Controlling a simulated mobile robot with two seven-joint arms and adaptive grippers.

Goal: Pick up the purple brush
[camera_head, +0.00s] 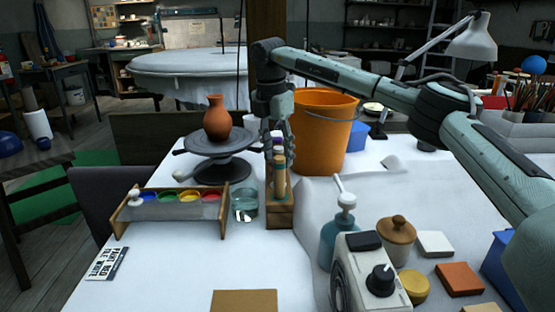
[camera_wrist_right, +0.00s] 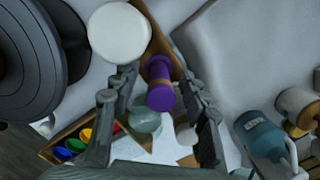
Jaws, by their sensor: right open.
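The purple brush (camera_wrist_right: 160,92) stands in a wooden holder (camera_head: 279,214) on the white table, with its purple end toward the wrist camera. My right gripper (camera_head: 278,135) hangs above the holder, its fingers pointing down. In the right wrist view the open fingers (camera_wrist_right: 158,88) lie on either side of the purple end, with visible gaps. In the head view the fingers partly hide the brushes. A tan brush handle (camera_head: 279,178) shows below them. My left gripper is out of view.
A turntable (camera_head: 222,172) with a terracotta vase (camera_head: 217,119) stands left of the holder. A paint rack (camera_head: 170,212) and water jar (camera_head: 244,205) are close by. An orange bucket (camera_head: 322,133) is just behind on the right.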

